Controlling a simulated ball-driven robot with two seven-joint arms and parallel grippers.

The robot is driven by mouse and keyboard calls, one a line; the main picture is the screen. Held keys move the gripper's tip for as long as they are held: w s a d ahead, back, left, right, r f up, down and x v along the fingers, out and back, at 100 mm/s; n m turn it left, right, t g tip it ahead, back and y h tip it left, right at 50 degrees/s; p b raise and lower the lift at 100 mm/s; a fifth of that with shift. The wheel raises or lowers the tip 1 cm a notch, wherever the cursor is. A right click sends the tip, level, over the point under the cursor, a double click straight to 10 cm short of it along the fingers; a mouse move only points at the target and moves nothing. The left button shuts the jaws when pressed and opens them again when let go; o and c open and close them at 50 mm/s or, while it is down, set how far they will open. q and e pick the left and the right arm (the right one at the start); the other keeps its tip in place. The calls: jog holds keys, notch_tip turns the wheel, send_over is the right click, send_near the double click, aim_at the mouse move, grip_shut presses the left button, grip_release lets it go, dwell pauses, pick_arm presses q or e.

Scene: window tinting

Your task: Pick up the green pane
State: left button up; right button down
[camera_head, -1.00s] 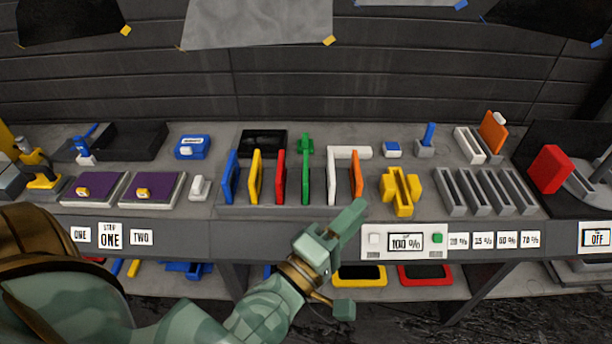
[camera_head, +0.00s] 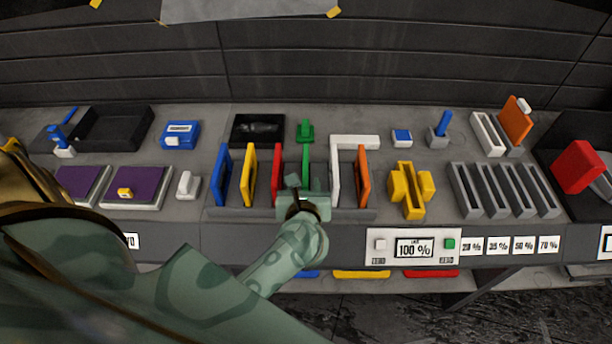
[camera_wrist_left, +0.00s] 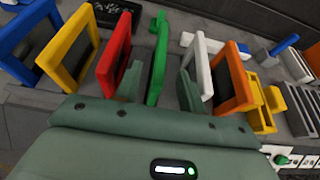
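The green pane (camera_head: 306,163) stands upright in the rack (camera_head: 350,214), between the red pane (camera_head: 279,172) and the white pane (camera_head: 334,175). My left gripper (camera_head: 304,184) is at the front of the rack, over the near end of the green pane and partly hiding it. In the left wrist view, the gripper (camera_wrist_left: 159,88) is open, with one finger on each side of the green pane (camera_wrist_left: 157,62). A gap shows on both sides, so the fingers do not appear closed on it. My right gripper is not in view.
Blue (camera_head: 221,174), yellow (camera_head: 249,175) and orange (camera_head: 363,177) panes stand in the same rack. The red and white panes are close outside my fingers. A green tool (camera_head: 305,131) and a black tray (camera_head: 257,130) lie behind. A yellow holder (camera_head: 409,190) stands to the right.

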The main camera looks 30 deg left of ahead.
aim_at(305, 172)
pick_arm(q)
jog(key=shift+x, duration=1.15)
jog(key=shift+w+a, duration=0.15)
jog(key=shift+a, duration=0.05)
jog(key=x, duration=0.5)
jog(key=shift+w+d, duration=0.1)
jog(key=shift+d, duration=0.05)
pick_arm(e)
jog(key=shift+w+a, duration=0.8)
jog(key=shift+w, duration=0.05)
pick_arm(q)
jog(key=shift+d, duration=0.1)
jog(key=shift+c, duration=0.3)
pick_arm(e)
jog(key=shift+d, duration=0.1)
pick_arm(q)
grip_shut()
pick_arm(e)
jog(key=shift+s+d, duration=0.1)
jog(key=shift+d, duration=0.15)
